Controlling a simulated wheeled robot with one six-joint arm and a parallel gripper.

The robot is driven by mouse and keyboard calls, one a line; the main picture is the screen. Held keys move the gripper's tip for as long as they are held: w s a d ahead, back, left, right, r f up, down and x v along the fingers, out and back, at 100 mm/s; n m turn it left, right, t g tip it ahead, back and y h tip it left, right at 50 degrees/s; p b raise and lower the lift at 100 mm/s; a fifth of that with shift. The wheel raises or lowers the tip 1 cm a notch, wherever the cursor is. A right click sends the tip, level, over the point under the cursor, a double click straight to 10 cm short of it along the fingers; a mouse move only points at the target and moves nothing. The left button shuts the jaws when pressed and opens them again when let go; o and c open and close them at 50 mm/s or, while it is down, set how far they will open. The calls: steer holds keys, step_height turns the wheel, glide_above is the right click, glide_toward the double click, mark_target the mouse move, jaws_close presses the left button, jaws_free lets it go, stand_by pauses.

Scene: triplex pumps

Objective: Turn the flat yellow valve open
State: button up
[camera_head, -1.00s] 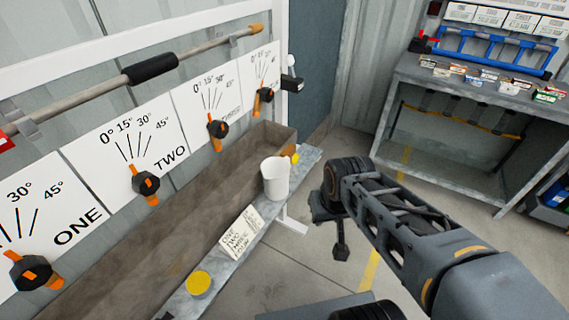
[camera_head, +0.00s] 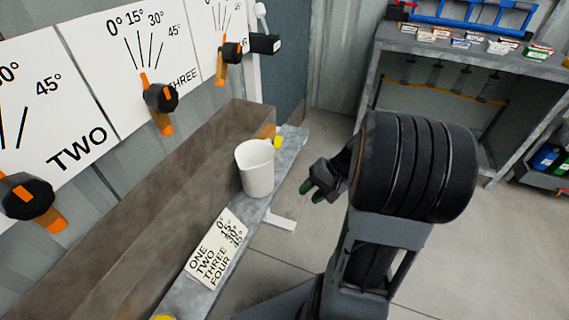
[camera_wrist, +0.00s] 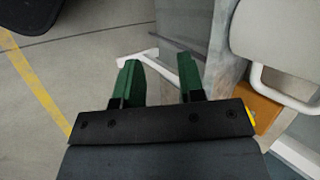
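A small yellow piece (camera_head: 277,142) sits by the far end of the trough, beside the white cup. Another yellow piece (camera_head: 163,317) is cut off at the bottom edge. I cannot tell which is the flat yellow valve, nor how it is turned. A yellow bit (camera_wrist: 251,117) shows in the wrist view beyond the gripper's body. My gripper (camera_head: 312,189) hangs right of the cup, apart from the ledge. In the wrist view my gripper (camera_wrist: 159,72) has its green fingers spread with nothing between them.
The white cup (camera_head: 255,168) and a lettered card (camera_head: 216,247) are on the grey ledge beside the brown trough (camera_head: 150,205). Black-and-orange knobs (camera_head: 160,97) line the wall boards. A metal workbench (camera_head: 460,65) stands at the right. The floor between is clear.

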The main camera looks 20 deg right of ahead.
steer(key=w+d+f+t+y+b, duration=0.2)
steer(key=w+d+t+y, duration=0.1)
steer(key=w+d+t, duration=0.25)
steer(key=n+t+y, duration=0.2)
steer(key=n+t, duration=0.3)
steer(key=n, duration=0.1)
glide_toward(277, 142)
steer(key=x, duration=0.2)
steer(key=b+x, duration=0.1)
steer(key=x, duration=0.2)
steer(key=b+x, duration=0.1)
steer(key=x, duration=0.2)
steer(key=shift+w+d, duration=0.25)
steer(key=shift+d, duration=0.05)
jaws_close()
